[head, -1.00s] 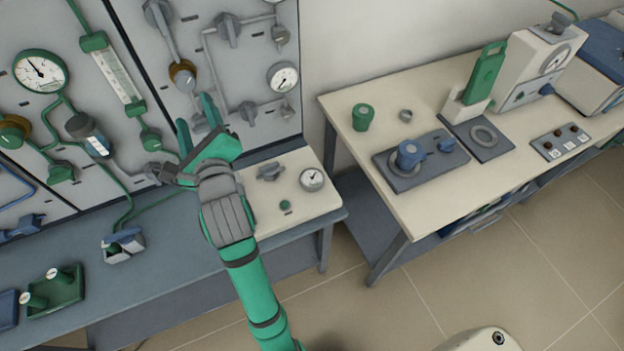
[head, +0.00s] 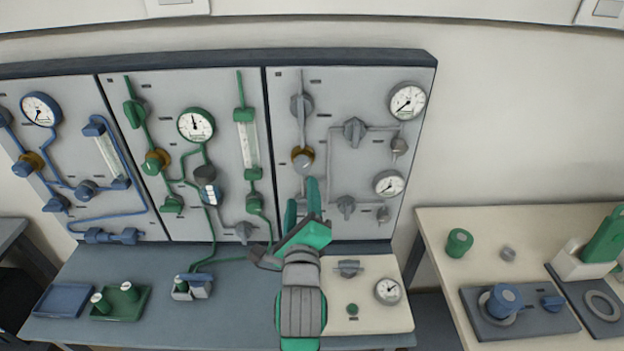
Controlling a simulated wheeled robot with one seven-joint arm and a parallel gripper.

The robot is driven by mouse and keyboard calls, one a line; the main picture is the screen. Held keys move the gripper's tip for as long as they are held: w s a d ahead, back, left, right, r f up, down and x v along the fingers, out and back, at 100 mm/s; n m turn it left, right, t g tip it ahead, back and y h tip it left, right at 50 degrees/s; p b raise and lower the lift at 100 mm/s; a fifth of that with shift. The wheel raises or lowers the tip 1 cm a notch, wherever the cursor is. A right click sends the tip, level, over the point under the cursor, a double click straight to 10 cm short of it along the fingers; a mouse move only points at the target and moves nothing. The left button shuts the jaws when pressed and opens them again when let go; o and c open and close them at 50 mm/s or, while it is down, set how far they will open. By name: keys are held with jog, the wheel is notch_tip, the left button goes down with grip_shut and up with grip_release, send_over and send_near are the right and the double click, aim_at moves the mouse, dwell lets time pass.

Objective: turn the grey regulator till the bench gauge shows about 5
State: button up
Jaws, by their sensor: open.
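The grey regulator (head: 303,159), a grey knob on a brass-coloured body, sits on the right-hand grey wall panel. The bench gauge (head: 388,291) is a round white dial on the pale plate at the right end of the bench. Its needle shows, but the figures are too small to read. My gripper (head: 302,200) is open, its two green fingers pointing up toward the panel. In the picture it lies just below the grey regulator, apart from it, with nothing between the fingers. How far it is from the panel I cannot tell.
Grey valves (head: 355,132) and two wall gauges (head: 407,101) share the right panel with grey piping. A grey handle (head: 348,268) and a green button (head: 352,309) sit by the bench gauge. Green and blue trays (head: 137,306) lie left. A second table (head: 440,225) stands right.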

aim_at(302, 168)
jog(key=w+n, duration=0.3)
jog(key=n, duration=0.6)
jog(key=w+n, duration=0.4)
jog(key=n, duration=0.5)
jog(key=w+n, duration=0.3)
jog(key=n, duration=0.6)
jog(key=shift+w+d+n, duration=0.15)
jog(key=shift+w+n, duration=0.15)
jog(key=shift+w, duration=0.1)
jog(key=c, duration=1)
jog(key=shift+c, duration=0.2)
